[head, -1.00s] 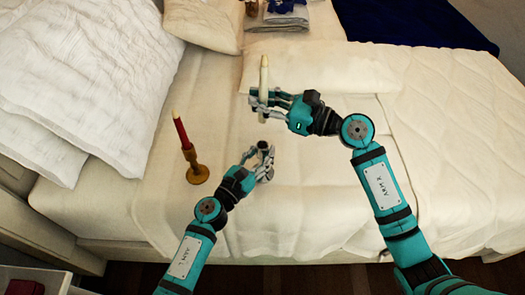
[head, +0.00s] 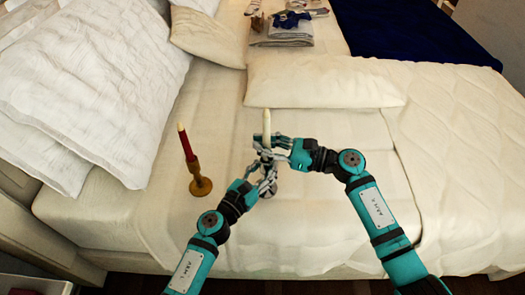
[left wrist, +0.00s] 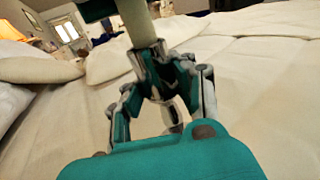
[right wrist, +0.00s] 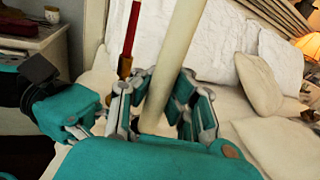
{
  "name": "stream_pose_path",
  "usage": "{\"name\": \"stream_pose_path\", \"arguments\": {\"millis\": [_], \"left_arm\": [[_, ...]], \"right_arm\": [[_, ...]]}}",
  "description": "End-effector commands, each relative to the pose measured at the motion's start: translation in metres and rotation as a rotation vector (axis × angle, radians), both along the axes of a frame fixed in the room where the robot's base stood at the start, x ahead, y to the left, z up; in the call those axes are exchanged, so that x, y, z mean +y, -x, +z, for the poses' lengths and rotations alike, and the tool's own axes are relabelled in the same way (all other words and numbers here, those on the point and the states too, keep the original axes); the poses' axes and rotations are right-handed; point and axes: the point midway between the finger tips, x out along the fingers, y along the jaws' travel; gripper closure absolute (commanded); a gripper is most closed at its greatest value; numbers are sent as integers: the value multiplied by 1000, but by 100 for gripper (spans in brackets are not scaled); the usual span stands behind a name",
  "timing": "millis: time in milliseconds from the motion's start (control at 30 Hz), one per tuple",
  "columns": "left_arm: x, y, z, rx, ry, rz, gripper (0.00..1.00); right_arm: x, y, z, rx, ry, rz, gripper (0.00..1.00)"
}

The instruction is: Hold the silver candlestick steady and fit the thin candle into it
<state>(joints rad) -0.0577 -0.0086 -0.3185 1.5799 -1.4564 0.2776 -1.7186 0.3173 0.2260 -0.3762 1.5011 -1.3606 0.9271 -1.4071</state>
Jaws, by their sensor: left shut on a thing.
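My left gripper (head: 265,168) is shut on the silver candlestick (left wrist: 157,66), which stands upright on the bed. Its shiny cup and stem show between the fingers in the left wrist view; its base (head: 268,190) shows below them in the head view. My right gripper (head: 274,143) is shut on the thin cream candle (head: 266,122), just above the left gripper. The candle is roughly upright, and it also shows in the right wrist view (right wrist: 172,62). Its lower end meets the candlestick's top in the left wrist view (left wrist: 136,22). I cannot tell how deep it sits.
A red candle (head: 185,143) in a brass-coloured holder (head: 200,186) stands on the bed to the left. White pillows (head: 95,80) lie at the left. Folded grey cloths (head: 282,35) and a dark blue blanket (head: 415,35) lie at the back. The front of the bed is clear.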

Motion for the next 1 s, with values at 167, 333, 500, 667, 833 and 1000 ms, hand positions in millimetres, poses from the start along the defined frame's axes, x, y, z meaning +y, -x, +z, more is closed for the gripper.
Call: {"name": "stream_pose_path", "arguments": {"millis": [167,333,500,667,833,1000], "left_arm": [[1,-1,1,-2,4,2,100],[1,-1,2,-4,4,3,100],[1,-2,3,-5,5,3,100],[1,-1,3,-5,5,3,100],[1,-1,2,-4,4,2,100],[0,-1,2,-4,4,2,100]], "right_arm": [[-1,2,-33,19,15,-1,100],[-2,2,-34,17,17,-1,100],[-2,2,-34,17,18,-2,83],[-2,2,-32,16,16,-2,71],[-2,1,-31,14,12,-2,71],[-15,5,-31,14,14,-4,71]]}}
